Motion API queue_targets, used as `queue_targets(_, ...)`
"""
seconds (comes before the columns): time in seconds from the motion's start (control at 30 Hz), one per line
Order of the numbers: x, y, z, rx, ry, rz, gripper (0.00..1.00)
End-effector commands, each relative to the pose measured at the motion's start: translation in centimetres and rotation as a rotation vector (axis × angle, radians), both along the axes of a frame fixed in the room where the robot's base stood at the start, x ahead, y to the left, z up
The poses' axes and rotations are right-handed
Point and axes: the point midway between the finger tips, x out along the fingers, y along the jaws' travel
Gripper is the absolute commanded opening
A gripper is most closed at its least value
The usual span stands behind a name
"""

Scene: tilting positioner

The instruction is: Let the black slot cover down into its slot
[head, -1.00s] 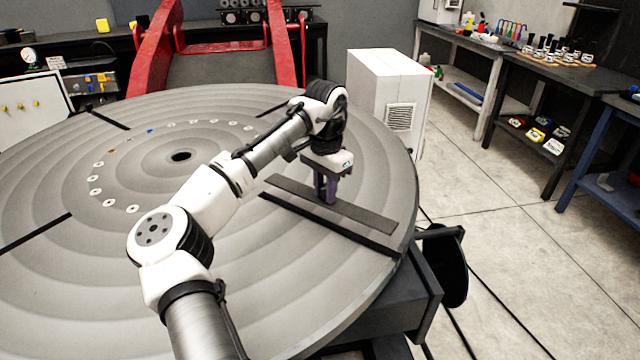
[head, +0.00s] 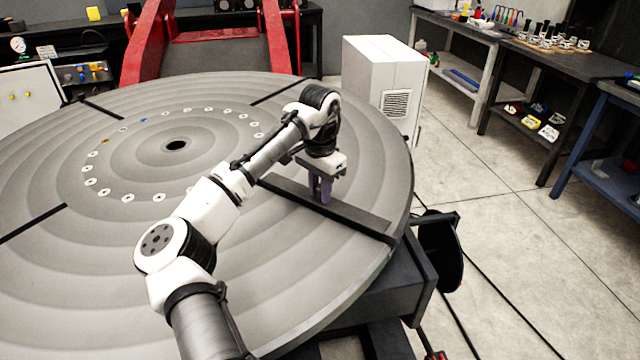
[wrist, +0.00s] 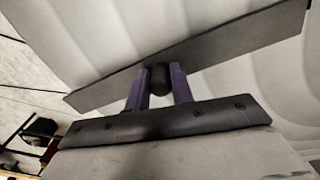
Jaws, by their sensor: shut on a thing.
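The slot cover (head: 360,214) is a long, flat dark grey strip with a round black knob (wrist: 160,80) on top. My gripper (head: 322,194) points down with its purple fingers shut on the knob, which shows between the fingers in the wrist view (wrist: 161,88). The slot (head: 384,238) is a black line in the big round grey table (head: 225,270). The cover lies along it, and dark slot shows at the cover's near edge and right end. I cannot tell whether the cover touches the table.
Other black slots (head: 35,224) and a ring of pale holes mark the table top. A white cabinet (head: 372,85) stands behind the table's right edge. A red frame (head: 150,45) rises at the back. Benches with small items stand at the right.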

Motion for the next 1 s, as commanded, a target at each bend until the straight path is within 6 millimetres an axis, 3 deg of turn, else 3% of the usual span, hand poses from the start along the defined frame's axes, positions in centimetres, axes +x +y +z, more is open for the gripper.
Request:
queue_targets(0.63,0.0,0.0,-0.2,-0.001,-0.001,0.000,0.00)
queue_targets(1.0,0.0,0.0,-1.6,-0.001,0.000,-0.001,0.00)
